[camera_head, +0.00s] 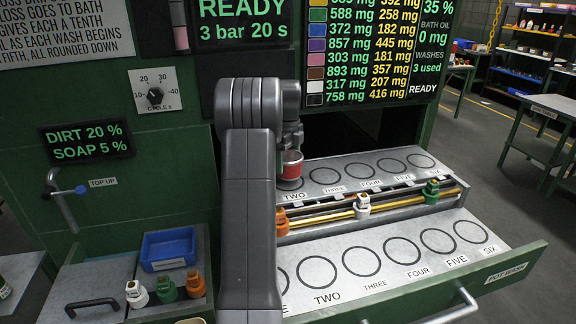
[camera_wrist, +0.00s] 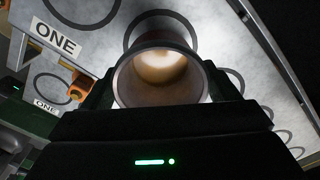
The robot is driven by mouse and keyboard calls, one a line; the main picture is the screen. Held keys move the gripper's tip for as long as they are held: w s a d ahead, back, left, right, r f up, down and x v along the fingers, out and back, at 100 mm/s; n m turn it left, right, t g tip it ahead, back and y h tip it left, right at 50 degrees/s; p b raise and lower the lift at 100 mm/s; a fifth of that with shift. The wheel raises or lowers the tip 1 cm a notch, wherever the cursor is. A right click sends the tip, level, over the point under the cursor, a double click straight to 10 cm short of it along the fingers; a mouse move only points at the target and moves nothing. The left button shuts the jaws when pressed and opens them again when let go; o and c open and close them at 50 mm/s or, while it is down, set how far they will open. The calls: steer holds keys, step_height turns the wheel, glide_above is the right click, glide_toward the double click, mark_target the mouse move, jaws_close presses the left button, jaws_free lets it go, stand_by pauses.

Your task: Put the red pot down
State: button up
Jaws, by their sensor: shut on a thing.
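The red pot (camera_head: 291,165) is upright at the left end of the upper shelf (camera_head: 345,165), by the ring above the label TWO. I cannot tell whether its base touches the shelf. My gripper (camera_wrist: 163,88) is shut on the pot (camera_wrist: 160,80), with one finger on each side. The wrist view looks into its open, empty-looking mouth, with a dark ring (camera_wrist: 128,42) partly hidden behind it. In the head view my arm hides most of the gripper and the ring ONE on the upper shelf.
A pull-out drawer (camera_head: 300,301) with empty rings lies in front and below. Between the rows, yellow rails (camera_head: 390,205) carry orange (camera_head: 282,221), white (camera_head: 362,206) and green (camera_head: 431,191) clips. A blue tray (camera_head: 168,249) stands at left. Upper rings THREE to SIX are empty.

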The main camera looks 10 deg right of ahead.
steer(key=shift+f, duration=1.25)
steer(key=o, duration=1)
steer(key=shift+f, duration=0.15)
steer(key=shift+o, duration=0.2)
step_height(320, 180, up, 12)
